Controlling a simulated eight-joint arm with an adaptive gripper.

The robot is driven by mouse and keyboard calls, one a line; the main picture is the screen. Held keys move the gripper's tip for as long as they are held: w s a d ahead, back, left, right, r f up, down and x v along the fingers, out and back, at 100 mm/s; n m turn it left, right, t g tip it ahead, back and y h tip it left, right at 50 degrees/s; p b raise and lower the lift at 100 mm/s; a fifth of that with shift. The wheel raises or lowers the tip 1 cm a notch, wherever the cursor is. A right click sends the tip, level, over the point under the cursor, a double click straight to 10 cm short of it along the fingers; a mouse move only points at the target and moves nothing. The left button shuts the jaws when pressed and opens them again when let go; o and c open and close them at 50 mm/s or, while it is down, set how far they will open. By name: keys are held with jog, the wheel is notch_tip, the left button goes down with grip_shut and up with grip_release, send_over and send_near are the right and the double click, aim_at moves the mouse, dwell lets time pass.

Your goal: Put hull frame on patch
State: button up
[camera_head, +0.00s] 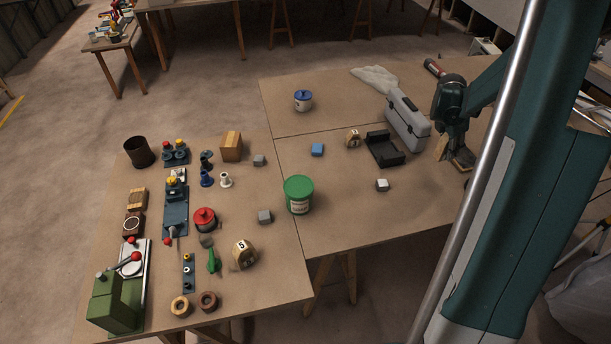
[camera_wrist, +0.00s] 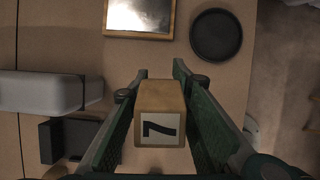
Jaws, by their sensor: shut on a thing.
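A tan wooden block (camera_wrist: 160,100) with a white label and a black 7 sits between my fingers in the wrist view; I take it as the hull frame. My gripper (camera_wrist: 160,82) is shut on it from both sides. Past the block, at the top of the wrist view, lies a wood-framed rectangular plate (camera_wrist: 139,17) with a shiny grey face. I cannot tell for sure whether this is the patch. In the camera_head view my gripper is over the right-hand table, right of the toolbox, partly hidden by my arm.
A grey toolbox (camera_head: 406,124), a black tray (camera_head: 385,150) and a small pale block (camera_head: 382,185) stand left of my gripper. A dark round dish (camera_wrist: 216,35) lies near the table edge.

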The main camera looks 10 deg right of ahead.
jog(key=w+a+n+t, duration=0.1)
jog(key=w+a+n, duration=0.3)
jog(key=w+a, duration=1.95)
jog(key=w+a+n+t+p, duration=0.1)
jog(key=w+a, duration=0.3)
jog(key=a, duration=1.2)
jog(key=w+a+n+y, duration=0.1)
jog(key=w+a+n, duration=0.2)
jog(key=a, duration=1.4)
jog(key=shift+w+r+t+p, duration=0.15)
jog(key=shift+w+t+p, duration=0.25)
jog(key=shift+w, duration=0.55)
jog(key=shift+a, duration=0.1)
jog(key=shift+f+b, duration=0.45)
jog(key=shift+f, duration=2.7)
jog(key=shift+f, duration=0.1)
jog(key=shift+f, duration=1.75)
